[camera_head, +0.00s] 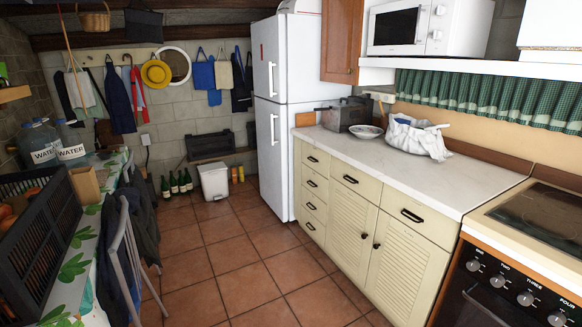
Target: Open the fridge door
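A tall white fridge (305,142) stands at the back, left of the counter. It has an upper door (264,60) and a lower door (273,160), and both look shut. The fridge is some way off, across the tiled floor. Neither of my grippers shows in the head view.
A cream cabinet (356,206) with a white countertop (425,180) runs along the right, then a stove (500,290). A table (92,240) with a black crate (38,235) and a chair (128,250) with clothes line the left. A white bin (214,182) and bottles stand at the back. Tiled floor (235,262) between is clear.

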